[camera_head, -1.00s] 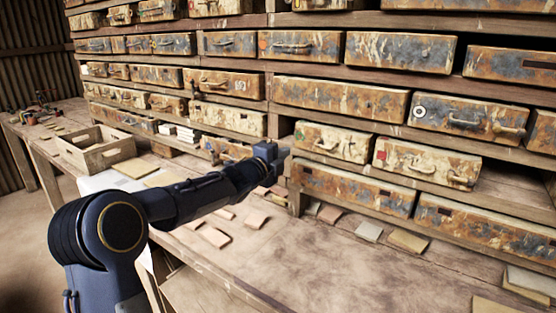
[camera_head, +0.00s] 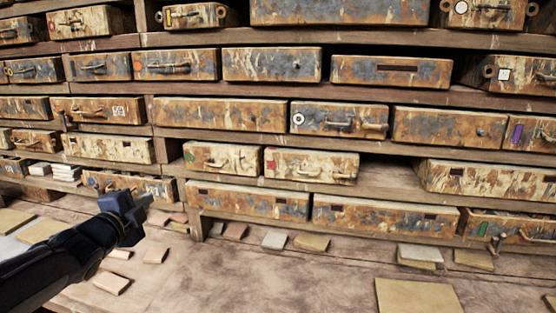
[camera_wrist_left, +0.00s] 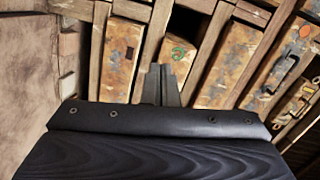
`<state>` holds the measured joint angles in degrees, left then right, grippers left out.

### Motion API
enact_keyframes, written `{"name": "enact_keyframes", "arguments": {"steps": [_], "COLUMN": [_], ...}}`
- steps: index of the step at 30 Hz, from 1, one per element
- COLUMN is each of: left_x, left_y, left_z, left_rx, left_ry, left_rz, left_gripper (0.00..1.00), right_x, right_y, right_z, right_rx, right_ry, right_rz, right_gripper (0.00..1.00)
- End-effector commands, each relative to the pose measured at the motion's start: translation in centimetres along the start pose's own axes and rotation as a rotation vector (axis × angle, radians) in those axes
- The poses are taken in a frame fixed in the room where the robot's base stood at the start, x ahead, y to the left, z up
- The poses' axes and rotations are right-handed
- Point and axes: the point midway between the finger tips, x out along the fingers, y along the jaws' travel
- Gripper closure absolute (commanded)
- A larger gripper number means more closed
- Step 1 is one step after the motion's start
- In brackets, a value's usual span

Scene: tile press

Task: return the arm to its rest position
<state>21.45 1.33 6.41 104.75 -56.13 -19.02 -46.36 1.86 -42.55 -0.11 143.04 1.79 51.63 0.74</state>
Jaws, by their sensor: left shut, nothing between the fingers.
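My left gripper (camera_head: 143,200) reaches in from the lower left in the head view, above the workbench and in front of the lower drawers. Its fingers are together and hold nothing. In the left wrist view the closed fingertips (camera_wrist_left: 160,82) point toward the drawer rack, close to a drawer with a green ring mark (camera_wrist_left: 178,52). That view is rolled, so the drawers stand on end. My right arm and gripper do not show.
A rack of rusty, paint-worn drawers (camera_head: 222,115) fills the back. Loose tiles (camera_head: 274,240) lie scattered on the bench (camera_head: 230,275). A larger tan slab (camera_head: 415,297) lies at the front right. White tile stacks (camera_head: 66,172) sit at left. An empty shelf gap (camera_head: 390,172) shows.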

Motion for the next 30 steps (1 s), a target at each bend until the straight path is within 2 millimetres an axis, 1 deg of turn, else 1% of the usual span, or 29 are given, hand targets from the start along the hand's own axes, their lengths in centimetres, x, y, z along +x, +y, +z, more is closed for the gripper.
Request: {"name": "enact_keyframes", "arguments": {"steps": [1,2,4,5,6,8,9,11,12,15,18,21,30], "left_x": [-2.2,-3.7,-7.9,-9.8,-12.2,-15.7,-17.9,-20.9,-22.8,-26.6,-29.2,-30.5,-30.8], "left_y": [-0.3,0.2,2.4,3.8,5.7,8.5,10.3,12.8,14.3,17.2,19.0,19.9,20.1], "left_z": [-0.3,-0.3,-0.7,-1.1,-1.8,-3.0,-4.0,-5.8,-6.9,-9.6,-11.5,-12.5,-12.7], "left_rx": [-0.123,-0.219,-0.484,-0.602,-0.746,-0.941,-1.059,-1.215,-1.304,-1.476,-1.58,-1.632,-1.641], "left_ry": [-0.063,-0.11,-0.231,-0.283,-0.344,-0.427,-0.477,-0.544,-0.583,-0.666,-0.723,-0.753,-0.76], "left_rz": [0.036,0.069,0.16,0.206,0.263,0.35,0.409,0.497,0.554,0.681,0.776,0.828,0.838], "left_gripper": [1.0,1.0,1.0,1.0,1.0,1.0,1.0,1.0,1.0,1.0,1.0,1.0,1.0], "right_x": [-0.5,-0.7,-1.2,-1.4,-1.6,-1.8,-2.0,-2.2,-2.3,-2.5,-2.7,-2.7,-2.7], "right_y": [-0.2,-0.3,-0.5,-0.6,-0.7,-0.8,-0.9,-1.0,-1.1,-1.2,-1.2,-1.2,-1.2], "right_z": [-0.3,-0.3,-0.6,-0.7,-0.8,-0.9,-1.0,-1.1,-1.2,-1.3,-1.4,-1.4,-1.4], "right_rx": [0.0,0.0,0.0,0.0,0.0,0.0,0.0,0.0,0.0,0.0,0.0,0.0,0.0], "right_ry": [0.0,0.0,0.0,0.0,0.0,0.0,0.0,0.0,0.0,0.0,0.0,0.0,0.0], "right_rz": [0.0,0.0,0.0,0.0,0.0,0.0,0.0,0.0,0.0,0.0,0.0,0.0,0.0], "right_gripper": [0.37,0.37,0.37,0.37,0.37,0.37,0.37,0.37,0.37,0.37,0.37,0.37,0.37]}}
